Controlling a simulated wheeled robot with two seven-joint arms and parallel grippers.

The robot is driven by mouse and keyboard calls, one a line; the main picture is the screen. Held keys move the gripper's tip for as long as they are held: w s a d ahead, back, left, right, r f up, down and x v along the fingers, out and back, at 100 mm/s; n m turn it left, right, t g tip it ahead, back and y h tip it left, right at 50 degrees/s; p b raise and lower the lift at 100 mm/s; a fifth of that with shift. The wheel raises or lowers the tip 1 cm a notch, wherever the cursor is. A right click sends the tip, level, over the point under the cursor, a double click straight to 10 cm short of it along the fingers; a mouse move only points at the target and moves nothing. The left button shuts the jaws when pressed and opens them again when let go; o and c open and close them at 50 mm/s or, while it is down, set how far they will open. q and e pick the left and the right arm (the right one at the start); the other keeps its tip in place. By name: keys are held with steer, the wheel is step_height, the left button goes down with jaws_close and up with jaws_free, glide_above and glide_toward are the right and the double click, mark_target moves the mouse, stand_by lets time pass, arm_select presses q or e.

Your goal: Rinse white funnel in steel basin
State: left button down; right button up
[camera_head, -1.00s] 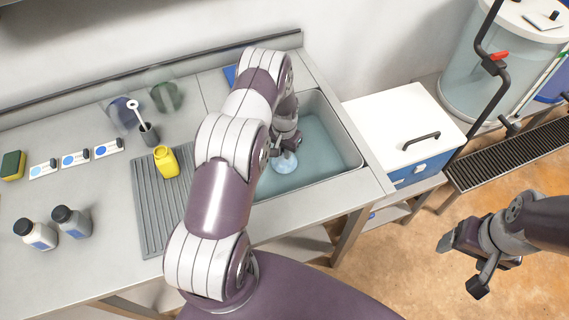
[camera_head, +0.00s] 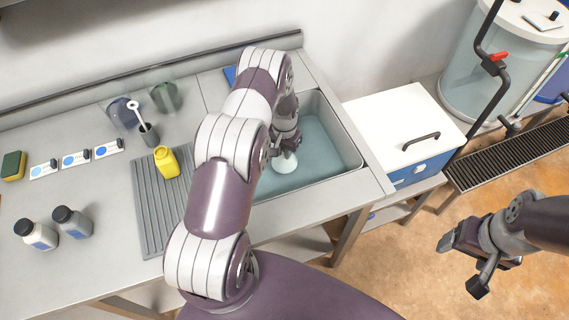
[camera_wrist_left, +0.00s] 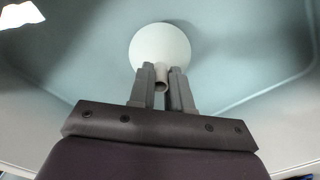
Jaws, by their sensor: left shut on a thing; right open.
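The white funnel (camera_head: 285,165) is in the steel basin (camera_head: 340,142), which holds bluish water. My left gripper (camera_head: 290,143) is down in the basin and shut on the funnel's narrow stem. In the left wrist view the funnel's round cone (camera_wrist_left: 160,45) lies beyond the two fingers (camera_wrist_left: 162,88), with the stem end between them. The funnel's rim is partly hidden by my arm in the head view. My right gripper (camera_head: 465,258) is open and empty, above the floor at the right.
Two dark-capped bottles (camera_head: 72,222) and a sponge (camera_head: 13,165) are further left. A white-lidded box (camera_head: 400,125) stands right of the basin.

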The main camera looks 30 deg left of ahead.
arm_select(q)
step_height(320, 180, up, 19)
steer(key=p, duration=1.2)
stand_by(1.8)
step_height(320, 180, up, 4)
steer(key=p, duration=0.2)
steer(key=shift+p, duration=0.35)
